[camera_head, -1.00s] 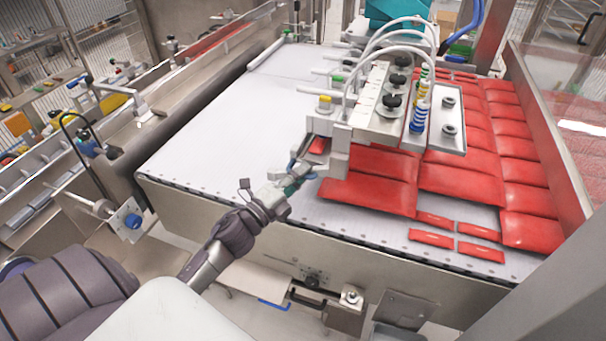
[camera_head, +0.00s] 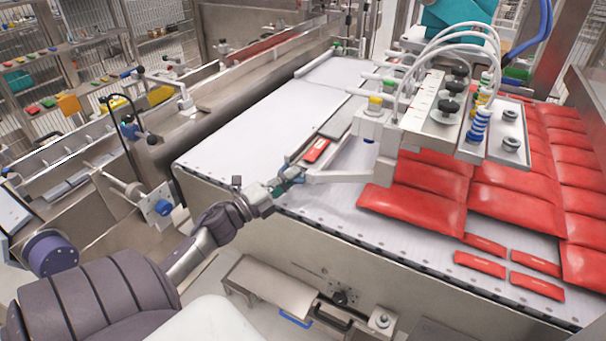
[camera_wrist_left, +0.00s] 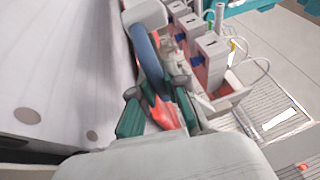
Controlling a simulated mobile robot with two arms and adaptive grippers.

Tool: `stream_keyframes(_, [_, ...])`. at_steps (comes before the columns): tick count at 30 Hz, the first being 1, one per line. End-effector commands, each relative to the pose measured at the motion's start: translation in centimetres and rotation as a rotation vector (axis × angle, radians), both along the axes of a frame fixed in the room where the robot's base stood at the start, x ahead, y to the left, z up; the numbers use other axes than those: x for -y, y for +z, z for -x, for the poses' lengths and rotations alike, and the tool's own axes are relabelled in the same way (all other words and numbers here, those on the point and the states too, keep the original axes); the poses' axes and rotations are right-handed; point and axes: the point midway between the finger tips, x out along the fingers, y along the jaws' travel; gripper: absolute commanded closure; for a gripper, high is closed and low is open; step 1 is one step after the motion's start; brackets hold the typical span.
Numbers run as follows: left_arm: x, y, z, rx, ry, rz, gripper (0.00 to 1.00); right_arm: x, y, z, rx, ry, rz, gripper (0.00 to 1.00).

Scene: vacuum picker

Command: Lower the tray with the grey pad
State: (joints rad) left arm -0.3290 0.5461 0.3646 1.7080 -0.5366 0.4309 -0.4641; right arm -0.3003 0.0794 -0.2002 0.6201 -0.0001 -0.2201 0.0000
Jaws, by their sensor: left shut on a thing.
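The exact contact is partly hidden. My right gripper is not in view.
The vacuum picker head (camera_head: 428,112), with hoses and cups, stands just right of the tray. Large red bags (camera_head: 425,200) and small red packets (camera_head: 507,270) cover the table's right side. The white table surface (camera_head: 240,140) to the left is clear.

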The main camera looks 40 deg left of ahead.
Motion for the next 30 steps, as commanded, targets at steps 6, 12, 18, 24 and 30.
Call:
stream_keyframes(6, [-1.05, -0.64, 0.26, -0.004, 0.004, 0.001, 1.00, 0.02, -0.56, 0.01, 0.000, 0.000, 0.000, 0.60])
stream_keyframes(12, [-1.18, -0.63, 0.30, -0.003, 0.003, 0.001, 1.00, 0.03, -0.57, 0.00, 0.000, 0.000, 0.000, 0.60])
stream_keyframes(18, [-1.16, -0.62, 0.29, -0.003, 0.003, 0.001, 1.00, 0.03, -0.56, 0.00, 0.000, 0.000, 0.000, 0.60])
stream_keyframes(24, [-1.12, -0.59, 0.29, -0.002, 0.002, 0.001, 0.61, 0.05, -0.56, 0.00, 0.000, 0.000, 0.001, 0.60])
stream_keyframes(30, [-1.08, -0.52, 0.27, -0.001, 0.001, 0.000, 0.61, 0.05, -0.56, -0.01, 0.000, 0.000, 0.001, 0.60])
